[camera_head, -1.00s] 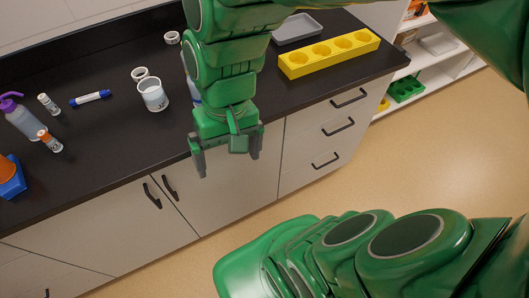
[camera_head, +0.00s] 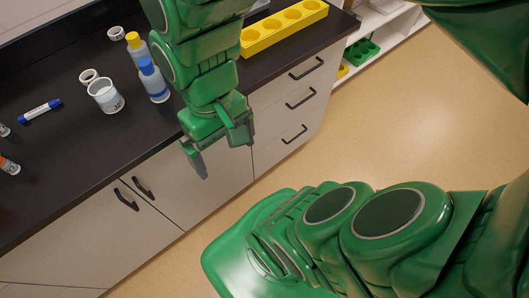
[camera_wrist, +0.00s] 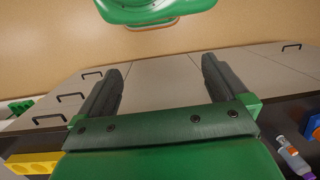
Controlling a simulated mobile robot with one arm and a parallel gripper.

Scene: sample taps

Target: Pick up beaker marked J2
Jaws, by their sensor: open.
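A white beaker (camera_head: 105,96) stands upright on the black counter, left of my arm in the head view. It has a dark mark on its side that is too small to read surely; no other beaker of this size shows. My gripper (camera_head: 221,150) is open and empty. It hangs in front of the counter edge, to the right of and below the beaker in the picture, well apart from it. In the wrist view my open gripper (camera_wrist: 163,65) has nothing between its fingers, and I cannot make out the beaker there.
A blue-capped bottle (camera_head: 153,82) and a yellow-capped bottle (camera_head: 136,48) stand close right of the beaker. Small white rings (camera_head: 89,76) lie behind it, and a blue marker (camera_head: 40,111) lies left. A yellow block with holes (camera_head: 284,27) sits further right. Drawers (camera_head: 297,95) front the counter.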

